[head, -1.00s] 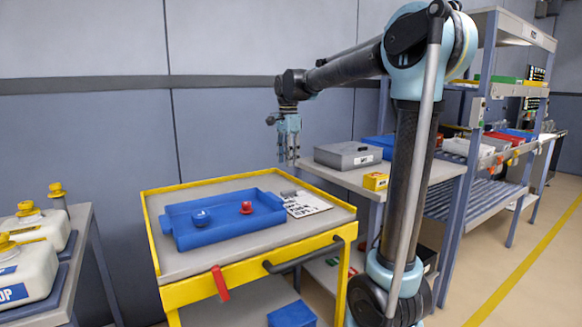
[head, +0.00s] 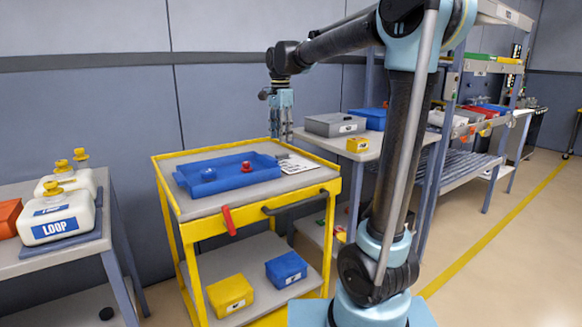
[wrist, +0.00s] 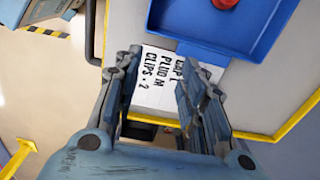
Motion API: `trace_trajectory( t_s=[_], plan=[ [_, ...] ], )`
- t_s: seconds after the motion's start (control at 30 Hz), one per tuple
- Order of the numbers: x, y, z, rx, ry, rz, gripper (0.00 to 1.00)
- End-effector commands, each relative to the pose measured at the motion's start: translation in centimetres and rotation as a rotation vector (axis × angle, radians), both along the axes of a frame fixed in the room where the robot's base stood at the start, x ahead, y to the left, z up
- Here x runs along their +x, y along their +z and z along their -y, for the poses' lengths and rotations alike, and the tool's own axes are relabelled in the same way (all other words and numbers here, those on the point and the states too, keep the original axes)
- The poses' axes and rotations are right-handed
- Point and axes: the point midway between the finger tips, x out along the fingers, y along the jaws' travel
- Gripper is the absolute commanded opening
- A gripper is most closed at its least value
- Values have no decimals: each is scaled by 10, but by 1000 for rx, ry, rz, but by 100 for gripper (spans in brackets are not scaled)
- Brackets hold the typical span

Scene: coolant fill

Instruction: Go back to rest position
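My gripper (head: 281,116) hangs fingers-down from the arm, above the back right part of the yellow cart (head: 262,213). In the wrist view its two fingers (wrist: 158,100) are spread apart with nothing between them. Below them lie a white card with printed black text (wrist: 155,72) and the cart's edge.
White jugs with yellow caps, the front one labelled LOOP (head: 58,215), stand on the left table. A yellow box (head: 230,294) and a blue box (head: 286,269) sit on the cart's lower shelf. A grey case (head: 335,124) rests on the bench behind. Open floor lies at the right.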

Motion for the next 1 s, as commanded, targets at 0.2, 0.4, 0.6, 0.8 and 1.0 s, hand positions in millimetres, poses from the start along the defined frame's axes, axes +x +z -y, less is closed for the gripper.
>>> trace_trajectory(
  t_s=[0.2, 0.4, 0.6, 0.8, 1.0],
  plan=[
    [-14, -7, 28, 4, 48, 11, 38],
    [-34, -14, 53, 7, 116, 27, 38],
    [-68, -32, 90, 8, 227, 49, 38],
    [-113, -61, 130, 2, 372, 79, 38],
    [-157, -96, 162, -12, 515, 107, 38]
  ],
)
